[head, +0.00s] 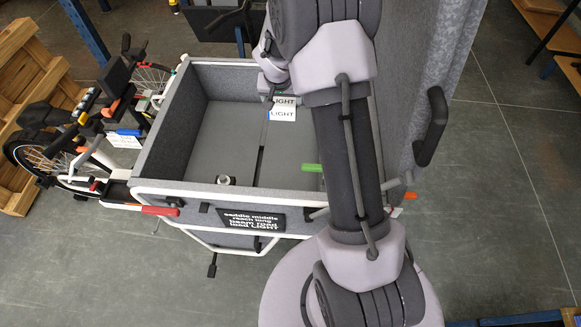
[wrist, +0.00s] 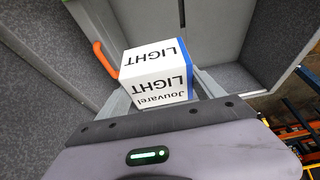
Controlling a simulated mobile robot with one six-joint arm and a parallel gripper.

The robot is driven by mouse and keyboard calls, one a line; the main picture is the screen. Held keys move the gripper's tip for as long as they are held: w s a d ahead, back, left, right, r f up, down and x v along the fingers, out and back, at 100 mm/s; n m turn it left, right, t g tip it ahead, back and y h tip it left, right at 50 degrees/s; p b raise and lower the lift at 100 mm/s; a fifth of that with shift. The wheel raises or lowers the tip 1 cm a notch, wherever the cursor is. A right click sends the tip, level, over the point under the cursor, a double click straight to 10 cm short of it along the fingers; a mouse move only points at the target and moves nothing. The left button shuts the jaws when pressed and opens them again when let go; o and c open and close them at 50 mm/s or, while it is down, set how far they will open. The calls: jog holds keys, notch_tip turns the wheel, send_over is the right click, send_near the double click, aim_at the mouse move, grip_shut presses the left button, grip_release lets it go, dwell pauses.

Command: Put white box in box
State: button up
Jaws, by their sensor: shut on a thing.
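The white box (head: 283,110) with "LIGHT" lettering hangs below my gripper (head: 276,88) in the head view, over the open grey cargo box. In the wrist view the white box (wrist: 158,75) has a blue edge and "Jouvarel LIGHT" print. My gripper (wrist: 165,98) is shut on it, with a finger on each side. The grey felt-walled cargo box (head: 168,135) of the bike is open at the top, with a white tube frame around its rim. The height of the white box above the floor of the cargo box is hard to tell. My arm hides the cargo box's right part.
A small metallic object (head: 225,180) sits at the cargo box's near wall. The bike's handlebar and wheel (head: 50,160) stand at left, beside a wooden crate (head: 25,85). The left part of the cargo box floor is clear.

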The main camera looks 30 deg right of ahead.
jog(key=f+b, duration=1)
jog(key=f, duration=0.2)
jog(key=f+b, duration=1)
jog(key=f, duration=0.2)
jog(key=f+b, duration=0.9)
jog(key=f, duration=0.3)
jog(key=shift+w+d+f+b, duration=0.2)
jog(key=shift+w+f+b, duration=0.1)
jog(key=shift+f+b, duration=0.1)
jog(key=shift+r, duration=0.2)
jog(key=shift+f, duration=0.15)
jog(key=o, duration=1.7)
jog(key=p+v, duration=0.4)
jog(key=v, duration=0.8)
jog(key=shift+d+p, duration=0.1)
jog(key=shift+p, duration=0.25)
